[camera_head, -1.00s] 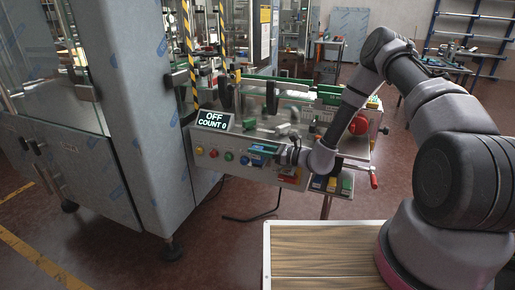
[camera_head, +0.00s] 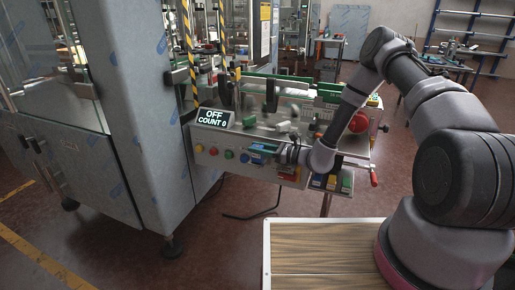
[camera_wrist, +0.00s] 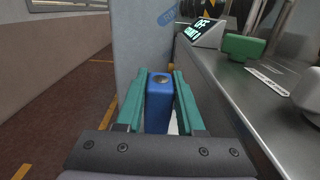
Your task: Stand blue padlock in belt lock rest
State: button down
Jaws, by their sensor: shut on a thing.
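The blue padlock (camera_wrist: 160,98) is between the two teal fingers of my gripper (camera_wrist: 160,88) in the wrist view. Its body is upright in that picture, with a round metal disc on its top face. The fingers touch its sides. In the head view my gripper (camera_head: 262,148) is at the front panel of the belt machine, with blue showing at its tip. I cannot tell which part of the machine is the belt lock rest.
The sign reading OFF, COUNT 0 (camera_head: 213,119) stands on the machine's left end. A green block (camera_wrist: 243,47) sits on the metal top (camera_wrist: 225,84). A red round knob (camera_head: 359,124) is at the right. A tray of coloured blocks (camera_head: 331,182) hangs below my wrist.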

jog(key=shift+f, duration=0.1)
jog(key=shift+c, duration=2.2)
grip_release()
jog(key=shift+d, duration=0.1)
